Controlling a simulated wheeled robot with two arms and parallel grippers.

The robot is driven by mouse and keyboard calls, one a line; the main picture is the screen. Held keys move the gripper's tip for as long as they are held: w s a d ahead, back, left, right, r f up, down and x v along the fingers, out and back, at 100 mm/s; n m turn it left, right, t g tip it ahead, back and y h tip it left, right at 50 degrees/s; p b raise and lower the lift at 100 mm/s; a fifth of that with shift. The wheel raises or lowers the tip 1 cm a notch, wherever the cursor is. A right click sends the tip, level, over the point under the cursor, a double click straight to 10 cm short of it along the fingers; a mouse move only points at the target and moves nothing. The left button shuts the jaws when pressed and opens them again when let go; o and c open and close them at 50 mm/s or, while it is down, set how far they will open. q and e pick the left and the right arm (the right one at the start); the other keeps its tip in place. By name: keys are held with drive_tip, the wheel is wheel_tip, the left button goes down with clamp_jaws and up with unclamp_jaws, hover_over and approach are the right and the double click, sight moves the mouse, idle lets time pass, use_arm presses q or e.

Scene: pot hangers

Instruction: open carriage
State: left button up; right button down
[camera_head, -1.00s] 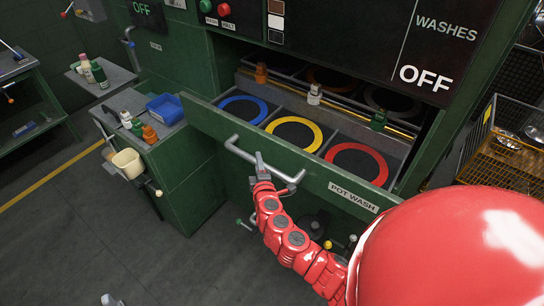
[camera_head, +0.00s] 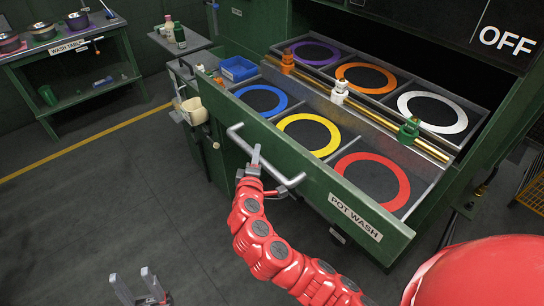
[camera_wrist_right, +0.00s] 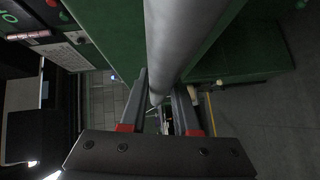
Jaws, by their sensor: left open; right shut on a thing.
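The green POT WASH carriage (camera_head: 330,190) is a drawer pulled well out of the machine in the head view. It holds compartments with coloured rings: blue, yellow and red in front, purple, orange and white behind. Its grey bar handle (camera_head: 285,180) runs across the front and also fills the upper middle of the right wrist view (camera_wrist_right: 180,40). My right gripper (camera_head: 255,160) is shut on this handle near its left part; its fingers flank the bar in the right wrist view (camera_wrist_right: 160,95). My left gripper (camera_head: 135,281) is open and empty, low at the left over the floor.
A brass rail with orange, white and green fittings (camera_head: 340,92) crosses the carriage. A side cabinet with a blue bin (camera_head: 238,69) and cream cup (camera_head: 195,111) stands to the left. The wash table (camera_head: 75,46) is further left. The floor between is clear.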

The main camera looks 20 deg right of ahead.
drive_tip(key=s+a+b, duration=0.2)
drive_tip(key=a, duration=0.4)
drive_tip(key=shift+s, duration=0.25)
drive_tip(key=c, duration=0.7)
unclamp_jaws()
drive_tip(key=shift+w+a, duration=0.1)
drive_tip(key=shift+o, duration=0.2)
drive_tip(key=v, duration=1.7)
drive_tip(key=shift+s, duration=0.25)
